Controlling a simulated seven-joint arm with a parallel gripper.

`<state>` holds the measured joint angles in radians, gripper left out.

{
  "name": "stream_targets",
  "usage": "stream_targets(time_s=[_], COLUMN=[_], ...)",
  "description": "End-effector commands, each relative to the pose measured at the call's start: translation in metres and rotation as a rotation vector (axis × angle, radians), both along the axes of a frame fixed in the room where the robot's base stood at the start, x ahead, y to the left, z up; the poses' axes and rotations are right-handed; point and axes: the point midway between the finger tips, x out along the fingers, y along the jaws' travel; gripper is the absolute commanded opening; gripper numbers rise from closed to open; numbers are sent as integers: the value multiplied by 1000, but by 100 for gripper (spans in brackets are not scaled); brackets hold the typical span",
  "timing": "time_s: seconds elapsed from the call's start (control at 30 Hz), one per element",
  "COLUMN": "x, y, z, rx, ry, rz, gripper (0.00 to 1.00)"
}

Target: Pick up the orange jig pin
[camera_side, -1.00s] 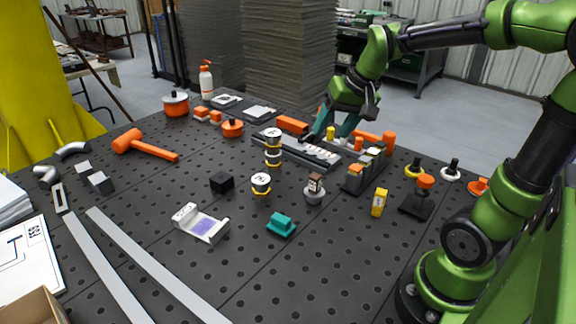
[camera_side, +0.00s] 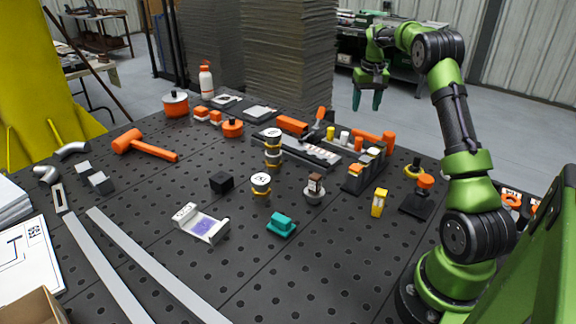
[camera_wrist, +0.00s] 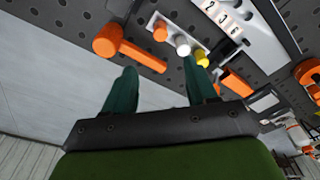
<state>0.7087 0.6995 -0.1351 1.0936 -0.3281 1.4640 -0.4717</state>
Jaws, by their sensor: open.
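The orange jig pin (camera_side: 358,143) stands upright at the right end of a short row, beside a white pin (camera_side: 345,137) and a yellow pin (camera_side: 331,132), at the far side of the dark table. In the wrist view the orange pin (camera_wrist: 160,32), white pin (camera_wrist: 183,45) and yellow pin (camera_wrist: 202,57) line up beyond my fingers. My gripper (camera_side: 366,100) is open and empty, raised behind and above the pins, fingers pointing down. Its two teal fingers (camera_wrist: 159,70) are apart in the wrist view, with nothing between them.
An orange mallet (camera_wrist: 125,45) lies close to the orange pin. A metal plate with numbered tiles (camera_side: 312,150) lies in front of the row. A slotted block rack (camera_side: 362,170) stands right of it. A slanted orange item (camera_side: 320,114) rises behind. The table's far edge is close.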

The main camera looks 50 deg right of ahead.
Motion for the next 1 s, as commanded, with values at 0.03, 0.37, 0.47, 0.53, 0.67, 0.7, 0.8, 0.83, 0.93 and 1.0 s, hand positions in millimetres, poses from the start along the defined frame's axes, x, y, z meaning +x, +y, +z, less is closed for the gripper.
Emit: stream_targets(time_s=[0.03, 0.37, 0.47, 0.53, 0.67, 0.7, 0.8, 0.83, 0.93, 1.0], x=[1, 6, 7, 7, 6, 6, 6, 7, 8, 8], y=[-1, -6, -7, -7, -5, -4, -3, -4, -5, -5], z=[-13, -77, -85, -88, -101, -108, -124, -128, -137, -140], rx=[4, 1, 0, 0, 2, 2, 3, 2, 1, 0], ry=[4, 0, 0, 0, 1, 1, 1, 1, 0, -1], rz=[0, -1, -2, -2, -2, -2, -3, -2, -1, -1], gripper=[57, 57, 57, 57, 57, 57, 57, 57, 57, 57])
